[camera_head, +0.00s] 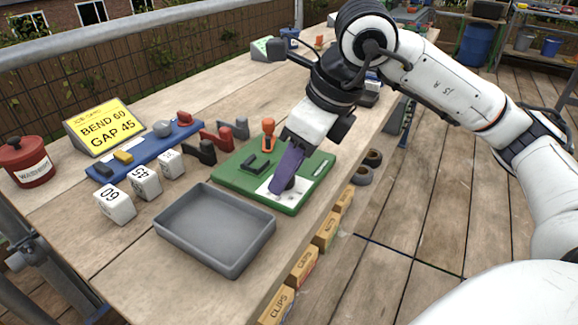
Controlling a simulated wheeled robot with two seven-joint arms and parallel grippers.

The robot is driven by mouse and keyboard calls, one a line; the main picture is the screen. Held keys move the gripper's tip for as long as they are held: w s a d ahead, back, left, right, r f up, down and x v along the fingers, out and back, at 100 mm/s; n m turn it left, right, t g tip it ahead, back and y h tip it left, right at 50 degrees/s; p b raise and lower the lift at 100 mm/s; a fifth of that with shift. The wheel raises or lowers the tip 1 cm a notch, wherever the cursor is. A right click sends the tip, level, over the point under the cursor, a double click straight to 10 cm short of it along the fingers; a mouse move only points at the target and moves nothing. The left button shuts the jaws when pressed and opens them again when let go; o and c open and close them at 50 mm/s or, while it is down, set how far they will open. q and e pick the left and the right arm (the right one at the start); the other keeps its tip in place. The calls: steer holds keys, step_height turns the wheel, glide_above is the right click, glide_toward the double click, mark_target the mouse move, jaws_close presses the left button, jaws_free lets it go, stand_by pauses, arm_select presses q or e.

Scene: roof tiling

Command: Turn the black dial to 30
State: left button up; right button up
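The green board (231,170) lies on the wooden bench, with a white plate (268,196) at its near right corner. My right gripper (281,187) comes down over this plate with its purple fingers pointing at it. A small dark part, likely the black dial (291,184), shows beside the fingertips, mostly hidden behind them. I cannot read the dial's setting or its scale. I cannot tell whether the fingers touch the dial or are closed on it. My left gripper is not in view.
A grey tray (216,262) stands in front of the board. An orange-handled clamp (268,134) stands at the board's back edge. White number blocks (115,206), a blue rack (138,151) and a yellow sign reading "BEND 60 GAP 45" (104,127) are at left.

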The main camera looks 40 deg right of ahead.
steer(key=shift+r, duration=0.1)
arm_select(q)
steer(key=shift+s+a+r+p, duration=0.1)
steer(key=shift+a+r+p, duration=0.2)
steer(key=shift+p, duration=0.85)
arm_select(e)
steer(key=v, duration=1)
steer(key=shift+r, duration=0.1)
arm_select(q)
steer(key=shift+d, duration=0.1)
